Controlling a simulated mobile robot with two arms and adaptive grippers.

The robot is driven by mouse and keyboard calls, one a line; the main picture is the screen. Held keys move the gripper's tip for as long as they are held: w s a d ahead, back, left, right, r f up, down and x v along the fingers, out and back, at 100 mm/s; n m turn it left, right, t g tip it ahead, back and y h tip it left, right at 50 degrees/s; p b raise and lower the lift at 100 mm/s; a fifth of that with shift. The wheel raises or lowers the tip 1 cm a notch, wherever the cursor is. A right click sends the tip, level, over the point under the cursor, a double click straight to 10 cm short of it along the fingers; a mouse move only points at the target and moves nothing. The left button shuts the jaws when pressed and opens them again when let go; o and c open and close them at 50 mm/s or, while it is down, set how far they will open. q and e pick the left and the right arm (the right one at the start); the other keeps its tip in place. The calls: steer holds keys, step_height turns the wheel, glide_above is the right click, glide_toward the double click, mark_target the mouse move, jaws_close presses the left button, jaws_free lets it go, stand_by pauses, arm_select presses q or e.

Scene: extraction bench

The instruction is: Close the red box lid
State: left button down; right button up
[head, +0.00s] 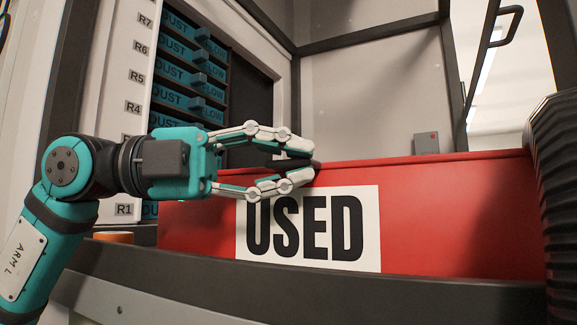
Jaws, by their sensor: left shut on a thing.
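The red box (450,215) stands on the bench with a white "USED" label on its front. A thin strip of red lid (430,161) shows along its top edge; from this low angle I cannot tell how far it is open. My left gripper (305,165) comes in from the left and is shut at the box's upper front edge, left of centre. My right gripper is not in view.
A drawer rack (180,75) with teal fronts and R-number labels stands behind my left arm. A black ribbed hose (558,190) stands at the right edge. A dark bench rail (300,285) runs in front of the box.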

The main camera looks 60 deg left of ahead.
arm_select(q)
steer(key=shift+d+f, duration=0.15)
steer(key=shift+f, duration=0.25)
steer(key=c, duration=1.4)
jaws_free()
steer(key=shift+c, duration=0.2)
steer(key=shift+r, duration=0.1)
steer(key=shift+s+a+r, duration=0.1)
steer(key=shift+s+a, duration=0.1)
steer(key=shift+a, duration=0.05)
steer(key=v, duration=1.1)
steer(key=shift+s+a, duration=0.15)
steer(key=shift+s, duration=0.05)
